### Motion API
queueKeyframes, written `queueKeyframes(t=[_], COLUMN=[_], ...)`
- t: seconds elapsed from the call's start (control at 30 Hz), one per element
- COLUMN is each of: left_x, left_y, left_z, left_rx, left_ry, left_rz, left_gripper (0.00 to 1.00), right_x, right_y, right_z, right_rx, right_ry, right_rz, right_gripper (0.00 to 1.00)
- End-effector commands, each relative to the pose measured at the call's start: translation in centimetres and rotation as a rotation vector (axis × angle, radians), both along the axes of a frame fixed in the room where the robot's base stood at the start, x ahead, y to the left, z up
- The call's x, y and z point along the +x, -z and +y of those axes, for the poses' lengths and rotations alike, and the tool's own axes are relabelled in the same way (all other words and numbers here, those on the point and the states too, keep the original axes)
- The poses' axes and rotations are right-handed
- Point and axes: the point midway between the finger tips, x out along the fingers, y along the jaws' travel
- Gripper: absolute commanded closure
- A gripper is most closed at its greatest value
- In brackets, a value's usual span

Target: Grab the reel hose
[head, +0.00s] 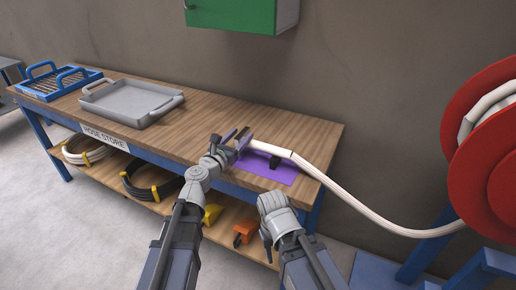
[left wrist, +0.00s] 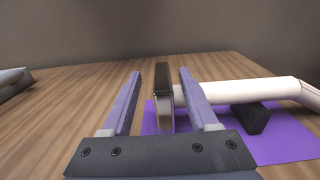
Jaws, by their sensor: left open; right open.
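The white reel hose (head: 335,188) runs from the red reel (head: 485,150) at the right to the wooden bench. Its end lies over a purple mat (head: 272,174), propped on a small black rest (left wrist: 257,117). My left gripper (head: 238,139) is at the hose's end, with its jaws open. In the left wrist view, the dark end fitting (left wrist: 162,90) stands between the two purple fingers (left wrist: 157,92), with gaps visible at both sides. The white hose (left wrist: 240,92) extends right behind the right finger. My right gripper (head: 272,203) is low in front of the bench; its fingers are hidden.
A grey tray (head: 130,103) and a blue basket (head: 58,83) stand on the bench at left. Coiled hoses (head: 88,150) lie on the lower shelf. A green cabinet (head: 235,14) hangs above. The middle of the bench top is clear.

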Motion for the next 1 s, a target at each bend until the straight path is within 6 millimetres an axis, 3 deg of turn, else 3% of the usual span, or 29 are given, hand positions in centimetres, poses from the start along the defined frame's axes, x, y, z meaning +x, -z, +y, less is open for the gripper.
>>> queueKeyframes(t=[0.17,0.5,0.73,1.0], left_x=[0.6,4.5,4.4,4.4], left_y=[0.0,-0.2,-0.2,-0.2], left_z=[-0.4,-2.5,-2.6,-2.6], left_rx=[0.0,0.001,0.001,0.001], left_ry=[0.0,0.0,0.0,0.0], left_rz=[0.0,0.0,0.0,0.0], left_gripper=[0.4,0.4,0.4,0.7], right_x=[0.0,0.0,0.0,0.0], right_y=[-0.1,-0.2,-0.2,-0.2], right_z=[0.0,0.0,0.0,0.0], right_rx=[0.0,0.0,0.0,0.0], right_ry=[0.0,0.0,0.0,0.0], right_rz=[0.0,0.0,0.0,0.0], right_gripper=[0.5,0.5,0.5,0.5])
